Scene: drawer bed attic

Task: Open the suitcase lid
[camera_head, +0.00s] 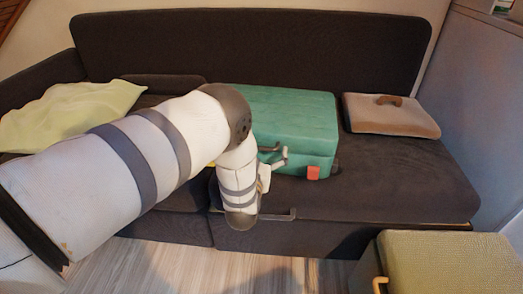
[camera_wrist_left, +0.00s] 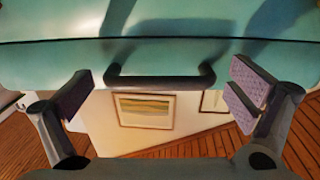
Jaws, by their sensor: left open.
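The green suitcase (camera_head: 295,112) lies flat and shut on the dark sofa in the head view, with a small red-orange patch on its front right. My left arm hides its left front. My left gripper (camera_head: 278,157) is open at the suitcase's front side. In the left wrist view, the suitcase (camera_wrist_left: 230,60) fills the top, with a thin dark seam across it. Its dark handle (camera_wrist_left: 160,82) lies between the spread fingers of my left gripper (camera_wrist_left: 162,93), which appear apart from it. My right gripper is not in view.
The sofa seat (camera_head: 400,180) is clear to the suitcase's right front. A beige case with a brown handle (camera_head: 390,115) lies at the right against the backrest. A yellow-green cloth (camera_head: 70,115) lies at the left. A box with a woven top (camera_head: 450,262) stands at the lower right.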

